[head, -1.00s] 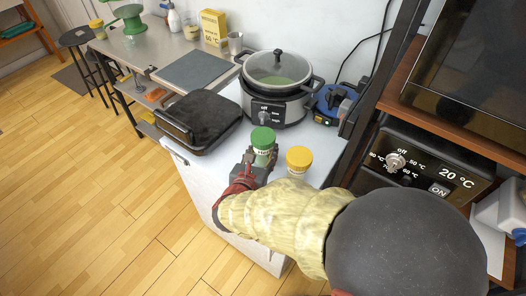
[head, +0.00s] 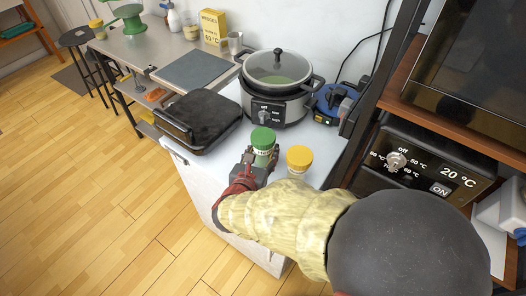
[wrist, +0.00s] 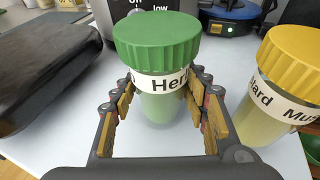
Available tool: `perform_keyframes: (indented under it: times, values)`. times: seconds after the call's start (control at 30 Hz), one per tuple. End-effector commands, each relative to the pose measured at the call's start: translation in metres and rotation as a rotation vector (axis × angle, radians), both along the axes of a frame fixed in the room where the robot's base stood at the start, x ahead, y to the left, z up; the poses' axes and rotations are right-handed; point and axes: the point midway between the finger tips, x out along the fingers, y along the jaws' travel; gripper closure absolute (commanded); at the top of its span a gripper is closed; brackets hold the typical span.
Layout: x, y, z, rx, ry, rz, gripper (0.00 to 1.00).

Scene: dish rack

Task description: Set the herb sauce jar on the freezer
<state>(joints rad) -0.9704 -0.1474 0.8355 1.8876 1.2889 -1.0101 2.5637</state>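The herb sauce jar (head: 263,140), with a green lid and pale green contents, stands upright on the white top of the low white cabinet (head: 224,165), which looks like the freezer. Its label, partly reading "Her", shows in the wrist view (wrist: 160,82). My gripper (head: 258,163) is low around the jar's body, one finger on each side. In the wrist view my gripper (wrist: 163,95) looks open, with narrow gaps beside the jar. The fingers partly hide the jar's lower sides.
A yellow-lidded mustard jar (head: 299,159) stands close on the right. A slow cooker (head: 277,90) is behind, a black grill (head: 200,118) on the left, and a blue device (head: 333,102) at back right. A shelf with an oven (head: 430,165) rises on the right.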

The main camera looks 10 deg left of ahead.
Motion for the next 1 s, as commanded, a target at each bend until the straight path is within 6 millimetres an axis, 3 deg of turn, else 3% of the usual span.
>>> perform_keyframes:
  times: [0.27,0.63,0.77,1.0]
  values:
    - [0.0,0.0,0.0,-0.001,0.001,0.0,0.38]
    - [-0.005,0.001,0.0,0.0,0.002,0.001,0.38]
    - [-0.021,0.003,0.006,0.001,0.002,0.004,0.38]
    - [-0.068,0.006,0.023,0.001,0.001,0.006,0.38]
